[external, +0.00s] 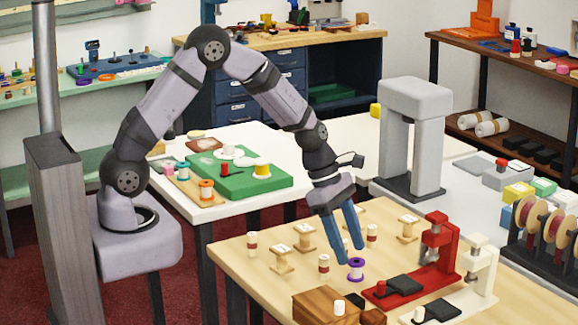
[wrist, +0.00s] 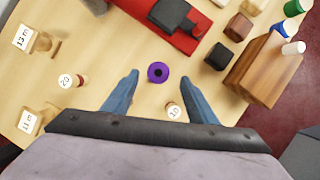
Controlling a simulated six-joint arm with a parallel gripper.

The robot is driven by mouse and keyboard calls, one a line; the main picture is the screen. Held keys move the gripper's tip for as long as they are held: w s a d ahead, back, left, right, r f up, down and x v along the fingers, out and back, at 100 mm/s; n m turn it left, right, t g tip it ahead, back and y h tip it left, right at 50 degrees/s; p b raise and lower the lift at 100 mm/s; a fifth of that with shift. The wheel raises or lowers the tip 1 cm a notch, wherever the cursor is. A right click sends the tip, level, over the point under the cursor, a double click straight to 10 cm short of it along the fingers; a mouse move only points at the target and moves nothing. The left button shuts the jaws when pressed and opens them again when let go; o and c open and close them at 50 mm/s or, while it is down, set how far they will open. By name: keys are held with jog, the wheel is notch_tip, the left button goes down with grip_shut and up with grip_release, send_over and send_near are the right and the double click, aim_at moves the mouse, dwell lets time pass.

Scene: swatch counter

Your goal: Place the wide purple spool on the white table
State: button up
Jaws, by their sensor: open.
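The purple spool (external: 356,268) stands upright on the light wood table (external: 240,258), with a white core and wide purple flanges. In the wrist view the purple spool (wrist: 158,72) shows from above, between and slightly ahead of my fingertips. My gripper (external: 350,252) has two blue fingers, apart and empty, pointing down close by the spool; it also shows in the wrist view (wrist: 158,75). Whether the fingers are level with the spool is unclear. The white table (external: 160,208) stands behind, at the left, with a green board (external: 225,188) on it.
A small numbered spool (wrist: 173,110) stands near the right finger in the wrist view. Wooden spools (external: 282,260) and small bobbins surround the purple spool. A red press (external: 435,255) stands right of it, and a wooden block (external: 325,305) in front.

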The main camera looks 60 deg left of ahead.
aim_at(356, 261)
jog(key=shift+w+p+x, duration=0.2)
jog(key=shift+p+x, duration=0.1)
jog(key=shift+x, duration=2.25)
jog(key=c, duration=1.2)
jog(key=shift+c, duration=0.2)
jog(key=shift+r, duration=0.1)
notch_tip(356, 261, up, 10)
